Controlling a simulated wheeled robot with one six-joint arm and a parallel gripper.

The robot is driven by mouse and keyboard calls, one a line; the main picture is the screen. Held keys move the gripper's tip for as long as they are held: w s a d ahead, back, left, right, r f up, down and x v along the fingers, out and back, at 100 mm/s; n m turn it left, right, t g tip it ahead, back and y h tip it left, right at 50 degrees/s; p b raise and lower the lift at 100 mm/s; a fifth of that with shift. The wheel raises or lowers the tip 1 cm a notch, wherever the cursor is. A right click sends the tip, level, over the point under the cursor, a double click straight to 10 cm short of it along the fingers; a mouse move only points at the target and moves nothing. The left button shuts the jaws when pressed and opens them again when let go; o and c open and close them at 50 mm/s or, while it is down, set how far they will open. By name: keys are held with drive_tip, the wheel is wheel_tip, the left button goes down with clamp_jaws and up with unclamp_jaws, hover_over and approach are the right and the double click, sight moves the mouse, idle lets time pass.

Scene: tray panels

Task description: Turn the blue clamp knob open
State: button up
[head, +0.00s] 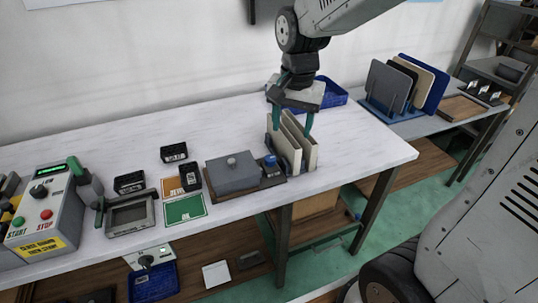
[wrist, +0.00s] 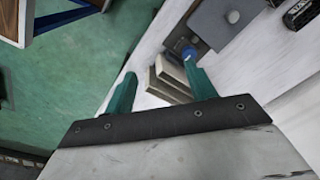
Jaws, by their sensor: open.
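The blue clamp knob (head: 270,160) sits at the right end of a low dark fixture, beside a grey block (head: 230,174) with a round grey knob on top. In the wrist view the blue knob (wrist: 188,52) shows just beyond the right finger. My gripper (head: 290,124) points down with its teal fingers apart, to the right of the knob and higher, over two upright cream panels (head: 304,152). In the wrist view my gripper (wrist: 161,84) is open, with the cream panels (wrist: 168,82) seen between the fingers. Contact with the panels cannot be told.
Left of the fixture lie green (head: 184,209) and orange cards and small black boxes. A control box (head: 45,225) with red and green buttons stands at far left. A blue tray (head: 330,93) is behind my gripper. The white table (head: 372,150) is clear to the right.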

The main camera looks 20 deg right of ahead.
sight(270, 158)
drive_tip(key=w+f+m, duration=0.1)
drive_tip(key=w+f, duration=0.2)
drive_tip(key=w+f+m, duration=0.2)
drive_tip(key=w+f, duration=0.1)
drive_tip(key=w+a+f+m, duration=0.1)
drive_tip(key=w+f, duration=0.2)
drive_tip(key=shift+w+a+f, duration=0.1)
drive_tip(key=shift+w, duration=0.15)
drive_tip(key=shift+m, duration=0.3)
drive_tip(key=f, duration=0.8)
drive_tip(key=shift+w, duration=0.25)
drive_tip(key=c, duration=1)
